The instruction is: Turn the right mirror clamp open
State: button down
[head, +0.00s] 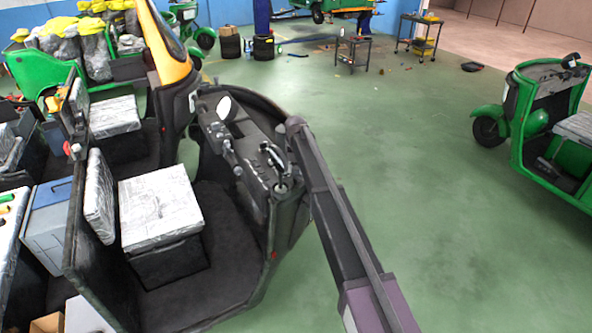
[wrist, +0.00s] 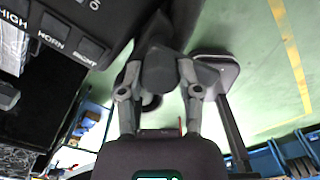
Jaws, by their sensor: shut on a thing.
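In the wrist view, the two fingers of my gripper (wrist: 160,72) are closed on a dark, rounded piece that looks like the mirror clamp (wrist: 157,62). One finger presses on each side of it. A grey-framed mirror (wrist: 218,68) is just right of the fingers. In the head view, my arm reaches from the bottom right up to the front edge of the black rickshaw dashboard (head: 240,148). My gripper and the clamp are hidden there behind the arm. How far the clamp is turned cannot be told.
A switch panel (wrist: 62,32) marked HIGH, HORN and RIGHT is close on the left in the wrist view. Another round mirror (head: 226,108) stands on the dashboard's left. A padded seat (head: 160,208) is behind it. Open green floor (head: 420,170) extends right toward a green rickshaw (head: 535,118).

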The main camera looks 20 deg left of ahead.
jog(key=shift+s, duration=0.1)
jog(key=shift+c, duration=1.5)
grip_release()
jog(key=shift+m, duration=0.6)
